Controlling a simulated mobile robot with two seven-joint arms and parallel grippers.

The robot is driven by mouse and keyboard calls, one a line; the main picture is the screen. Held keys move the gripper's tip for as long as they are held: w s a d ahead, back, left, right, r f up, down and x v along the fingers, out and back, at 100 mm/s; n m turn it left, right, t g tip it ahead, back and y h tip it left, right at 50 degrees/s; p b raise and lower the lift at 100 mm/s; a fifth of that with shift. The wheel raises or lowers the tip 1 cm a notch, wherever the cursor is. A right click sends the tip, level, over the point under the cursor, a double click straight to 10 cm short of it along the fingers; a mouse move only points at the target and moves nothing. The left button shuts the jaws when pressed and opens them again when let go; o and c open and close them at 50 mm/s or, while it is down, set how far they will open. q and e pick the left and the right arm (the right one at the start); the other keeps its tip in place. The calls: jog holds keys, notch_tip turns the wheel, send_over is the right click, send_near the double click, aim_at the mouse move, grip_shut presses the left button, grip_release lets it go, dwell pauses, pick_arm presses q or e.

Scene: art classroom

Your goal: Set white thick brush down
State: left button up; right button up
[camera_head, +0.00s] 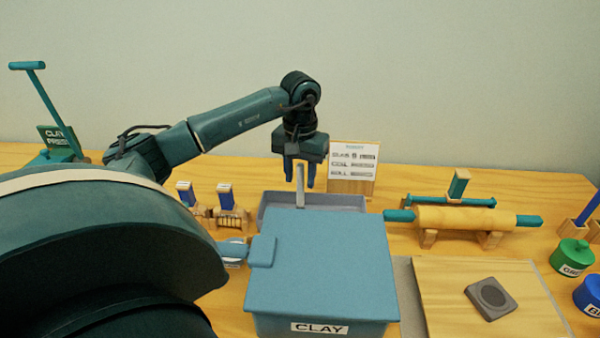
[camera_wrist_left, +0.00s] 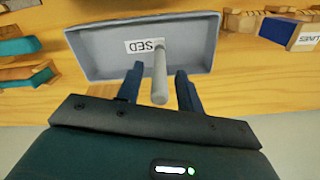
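The white thick brush (camera_head: 300,187) stands roughly upright at the grey tray (camera_head: 348,201), which is behind the blue clay box. In the left wrist view the pale brush handle (camera_wrist_left: 160,75) rises from inside the tray (camera_wrist_left: 100,54), near a label reading "SED". My left gripper (camera_head: 300,180) points down above the tray. Its two fingers (camera_wrist_left: 160,88) stand on either side of the handle, with a visible gap on each side, so it is open around the brush. My right gripper is not in view.
The blue box marked CLAY (camera_head: 325,265) stands directly in front of the tray. A sign (camera_head: 353,170) stands behind it. A roller on wooden stands (camera_head: 465,217) is to the right. A board (camera_head: 450,290) with a dark square block (camera_head: 491,298) lies front right.

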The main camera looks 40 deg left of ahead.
pick_arm(q)
notch_tip(320, 180, up, 7)
jog(key=shift+r, duration=0.1)
dwell(0.7)
